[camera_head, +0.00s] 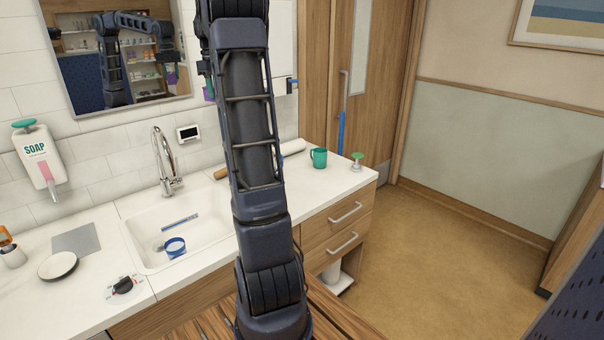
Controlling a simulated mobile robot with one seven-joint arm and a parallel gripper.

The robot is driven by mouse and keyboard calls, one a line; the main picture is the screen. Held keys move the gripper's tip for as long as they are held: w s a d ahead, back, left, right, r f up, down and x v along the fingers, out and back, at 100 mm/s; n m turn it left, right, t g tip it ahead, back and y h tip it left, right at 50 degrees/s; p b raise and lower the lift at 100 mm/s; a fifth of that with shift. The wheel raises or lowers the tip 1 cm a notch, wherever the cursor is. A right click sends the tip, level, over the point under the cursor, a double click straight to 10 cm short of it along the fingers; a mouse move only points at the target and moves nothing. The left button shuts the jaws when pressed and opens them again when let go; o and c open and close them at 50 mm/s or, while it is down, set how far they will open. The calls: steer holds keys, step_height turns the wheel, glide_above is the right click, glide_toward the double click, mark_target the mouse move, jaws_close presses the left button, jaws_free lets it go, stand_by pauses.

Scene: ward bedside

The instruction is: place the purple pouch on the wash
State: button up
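The white wash counter (105,262) runs along the wall, with a sunken basin (190,228) under a chrome tap. A small purple patch (209,93) shows at the left edge of my upright arm, in front of the wall and high above the counter. It may be part of the purple pouch, but most of it is hidden. A dark piece just above it may belong to my gripper, which is otherwise hidden behind my arm. I cannot see its fingers or whether it holds the patch.
A blue-banded ring (175,247) and a blue strip (180,222) lie in the basin. Left of it are a white dish (58,266), grey sheet (76,240) and black-topped item (123,286). A green mug (319,158) and green-topped item (357,161) stand right. The floor right is clear.

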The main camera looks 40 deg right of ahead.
steer(key=s+d+m, duration=0.2)
steer(key=s+d, duration=1)
steer(key=d, duration=0.2)
steer(key=s+d+m, duration=0.3)
steer(key=s+d, duration=0.8)
steer(key=d, duration=0.3)
step_height(320, 180, down, 38)
steer(key=shift+a, duration=0.1)
steer(key=shift+f, duration=0.1)
steer(key=o, duration=0.7)
steer(key=shift+c, duration=0.2)
steer(key=o, duration=0.4)
steer(key=shift+c, duration=0.2)
